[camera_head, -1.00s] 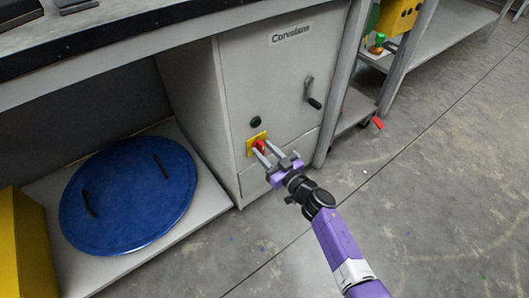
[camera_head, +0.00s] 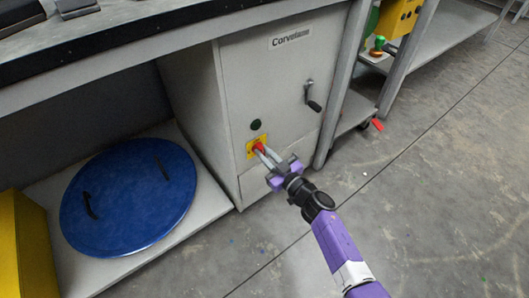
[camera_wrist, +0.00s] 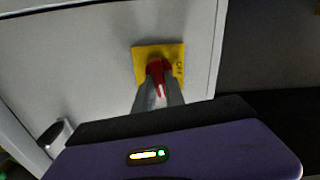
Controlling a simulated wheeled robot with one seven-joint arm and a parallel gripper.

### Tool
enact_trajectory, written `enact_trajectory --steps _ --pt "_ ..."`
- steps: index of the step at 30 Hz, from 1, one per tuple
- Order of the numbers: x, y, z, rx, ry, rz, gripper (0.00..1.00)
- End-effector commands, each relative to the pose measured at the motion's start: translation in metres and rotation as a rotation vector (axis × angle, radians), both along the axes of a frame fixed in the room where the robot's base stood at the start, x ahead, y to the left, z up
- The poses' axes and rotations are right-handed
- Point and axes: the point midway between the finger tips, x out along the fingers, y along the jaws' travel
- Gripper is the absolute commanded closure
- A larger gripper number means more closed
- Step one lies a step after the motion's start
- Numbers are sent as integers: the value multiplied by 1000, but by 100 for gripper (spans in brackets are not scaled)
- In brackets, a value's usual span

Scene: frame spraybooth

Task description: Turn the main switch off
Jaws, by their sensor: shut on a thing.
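The main switch is a red handle (camera_head: 258,147) on a yellow plate (camera_head: 250,150), low on the front of a grey cabinet (camera_head: 262,75). In the wrist view the red handle (camera_wrist: 158,70) stands in front of the yellow plate (camera_wrist: 141,62), which has dark lettering at its right that seems to read OFF. My gripper (camera_head: 263,152) reaches the switch from the lower right. Its fingers are shut on the red handle, one on each side, also in the wrist view (camera_wrist: 159,85). The fingers hide the handle's lower part.
A dark round button (camera_head: 255,125) sits just above the switch, and a black crank handle (camera_head: 313,98) is higher to the right. A blue round lid (camera_head: 128,198) lies on the shelf at left, beside a yellow box (camera_head: 22,245). The floor at right is mostly clear.

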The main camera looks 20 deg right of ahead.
Motion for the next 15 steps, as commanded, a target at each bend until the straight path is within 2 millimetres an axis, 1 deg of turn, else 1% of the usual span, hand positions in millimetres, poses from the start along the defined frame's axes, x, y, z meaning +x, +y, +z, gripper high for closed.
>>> enact_trajectory --steps 15 --pt "-1 3 -2 -462 -123 0 100"
